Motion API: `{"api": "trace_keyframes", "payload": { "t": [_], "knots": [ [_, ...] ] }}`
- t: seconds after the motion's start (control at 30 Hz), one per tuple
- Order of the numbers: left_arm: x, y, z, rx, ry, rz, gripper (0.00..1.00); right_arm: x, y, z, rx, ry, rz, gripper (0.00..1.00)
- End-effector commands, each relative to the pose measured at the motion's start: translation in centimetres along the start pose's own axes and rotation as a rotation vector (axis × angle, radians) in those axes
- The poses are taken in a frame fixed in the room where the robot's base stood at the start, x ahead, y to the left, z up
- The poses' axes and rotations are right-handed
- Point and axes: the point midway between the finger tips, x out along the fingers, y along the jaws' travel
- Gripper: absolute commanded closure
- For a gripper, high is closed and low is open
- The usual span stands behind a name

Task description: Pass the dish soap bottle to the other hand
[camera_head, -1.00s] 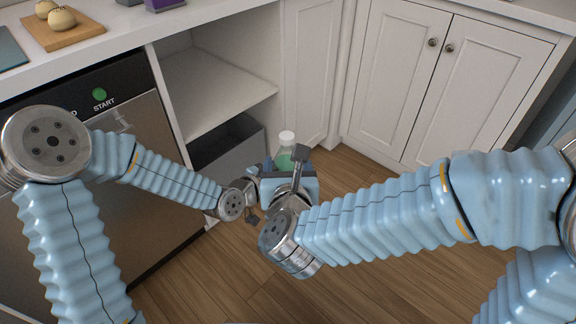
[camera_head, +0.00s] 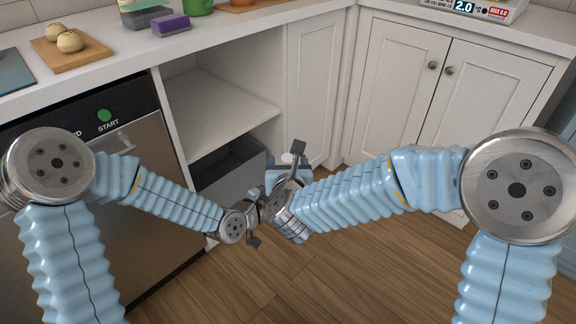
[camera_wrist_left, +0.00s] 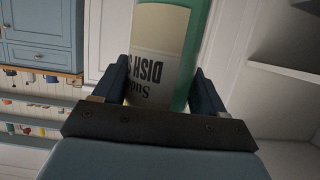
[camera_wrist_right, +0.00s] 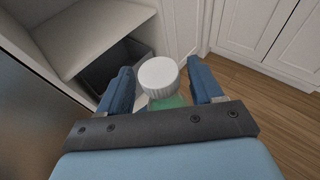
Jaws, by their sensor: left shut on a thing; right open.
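The dish soap bottle is clear green with a cream label (camera_wrist_left: 158,42) and a white cap (camera_wrist_right: 158,74). My left gripper (camera_wrist_left: 160,68) is shut on the bottle, its fingers on either side of the label. My right gripper (camera_wrist_right: 160,68) is open, with its fingers on either side of the cap and apart from it. In the head view, the right gripper (camera_head: 288,165) hides nearly all of the bottle; only a bit of white cap (camera_head: 292,157) shows. My left gripper (camera_head: 258,200) is mostly hidden there behind the wrists.
Behind the grippers is an open cabinet with a shelf (camera_head: 222,110) and a grey bin (camera_head: 232,170). A dishwasher (camera_head: 150,180) stands at left, white cabinet doors (camera_head: 400,90) at right. The counter holds a wooden board (camera_head: 70,52) with buns and a purple sponge (camera_head: 171,24).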

Motion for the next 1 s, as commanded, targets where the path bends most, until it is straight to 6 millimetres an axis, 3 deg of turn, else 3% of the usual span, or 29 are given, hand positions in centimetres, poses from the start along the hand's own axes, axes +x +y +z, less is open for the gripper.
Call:
{"api": "trace_keyframes", "payload": {
  "t": [0.07,0.47,0.53,0.57,0.6,0.73,1.0],
  "knots": [
    [0.0,0.0,-0.11,0.001,0.002,0.0,0.78,-0.02,0.0,0.01,0.0,0.0,0.0,0.36],
    [0.01,0.03,-0.12,0.002,0.002,0.001,0.78,-0.08,0.09,0.02,0.0,0.0,0.002,0.97],
    [0.02,0.05,-0.12,0.002,0.002,0.001,0.78,-0.09,0.12,0.02,-0.001,0.0,0.003,1.0],
    [0.01,0.05,-0.14,0.002,0.002,0.001,0.26,-0.11,0.15,0.13,0.0,-0.002,0.003,1.0],
    [0.01,0.05,-0.13,0.002,0.002,0.001,0.2,-0.11,0.16,0.13,0.0,-0.002,0.004,1.0],
    [0.01,0.03,-0.09,0.001,0.002,0.001,0.0,-0.09,0.1,0.12,0.0,-0.002,0.002,1.0],
    [-0.33,-0.04,-0.06,0.0,0.001,-0.001,0.0,-0.07,0.04,0.12,0.001,-0.002,0.001,1.0]
  ]
}}
